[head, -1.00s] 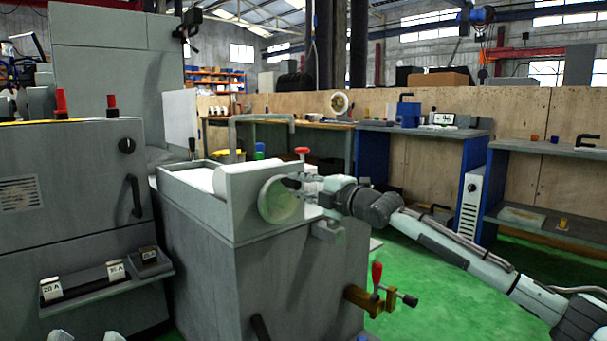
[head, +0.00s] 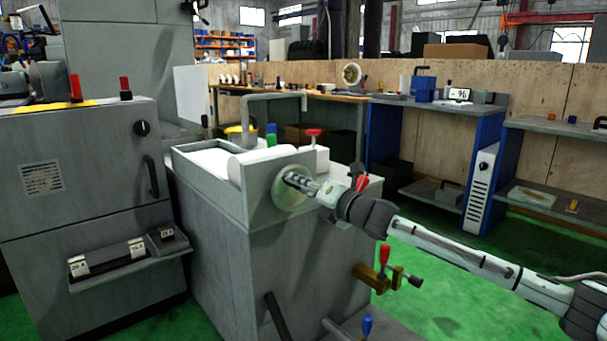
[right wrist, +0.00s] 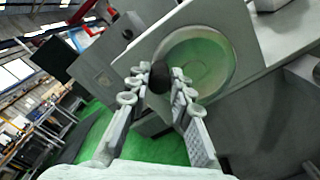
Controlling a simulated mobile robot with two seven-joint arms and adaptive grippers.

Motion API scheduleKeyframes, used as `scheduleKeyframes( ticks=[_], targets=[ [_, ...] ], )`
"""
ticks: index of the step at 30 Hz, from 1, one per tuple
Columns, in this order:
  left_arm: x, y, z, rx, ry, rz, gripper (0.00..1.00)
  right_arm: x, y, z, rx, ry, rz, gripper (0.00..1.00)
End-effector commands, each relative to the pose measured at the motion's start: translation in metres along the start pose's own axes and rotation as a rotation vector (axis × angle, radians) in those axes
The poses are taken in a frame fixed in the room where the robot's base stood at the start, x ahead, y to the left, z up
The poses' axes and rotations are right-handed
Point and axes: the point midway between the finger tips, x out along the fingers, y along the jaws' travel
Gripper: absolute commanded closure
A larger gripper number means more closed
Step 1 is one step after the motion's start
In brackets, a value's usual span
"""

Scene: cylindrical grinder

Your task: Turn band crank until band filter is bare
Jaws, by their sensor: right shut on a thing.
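The band crank is a pale round disc (head: 290,198) on the front face of a grey filter box, with a dark knob (right wrist: 158,77) standing off it. My right gripper (head: 290,179) reaches in from the right, over the upper part of the disc. In the right wrist view its fingers (right wrist: 157,90) are closed around the knob, one on each side. The white band filter (head: 211,160) lies in the open trough, beside a white roll (head: 262,160). I cannot tell whether anything lies on the band. My left gripper is not in view.
A grey cabinet (head: 75,190) stands at the left, with a shelf of labelled blocks. A bent grey pipe (head: 262,97) rises over the trough. A brass valve with a red handle (head: 384,257) sticks out below my right arm. Green floor (head: 440,290) is free at the right.

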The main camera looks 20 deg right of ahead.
Motion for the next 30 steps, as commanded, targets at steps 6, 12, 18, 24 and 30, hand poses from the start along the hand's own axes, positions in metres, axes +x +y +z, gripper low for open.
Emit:
scheduleKeyframes(
  ticks=[6, 12, 18, 24, 30],
  targets=[
    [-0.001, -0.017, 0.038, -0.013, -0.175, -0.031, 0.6, 0.0, 0.001, -0.012, -0.203, 0.004, 0.002, 1.0],
    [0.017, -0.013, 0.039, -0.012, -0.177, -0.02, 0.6, 0.0, -0.002, -0.022, -0.394, 0.004, 0.001, 1.0],
    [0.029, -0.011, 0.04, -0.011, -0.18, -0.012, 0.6, 0.0, -0.007, -0.031, -0.582, 0.003, 0.001, 1.0],
    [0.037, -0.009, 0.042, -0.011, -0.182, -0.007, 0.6, 0.0, -0.012, -0.039, -0.755, 0.003, 0.002, 1.0],
    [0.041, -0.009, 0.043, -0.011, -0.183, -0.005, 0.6, 0.0, -0.018, -0.044, -0.888, 0.003, 0.001, 1.0]
  ],
)
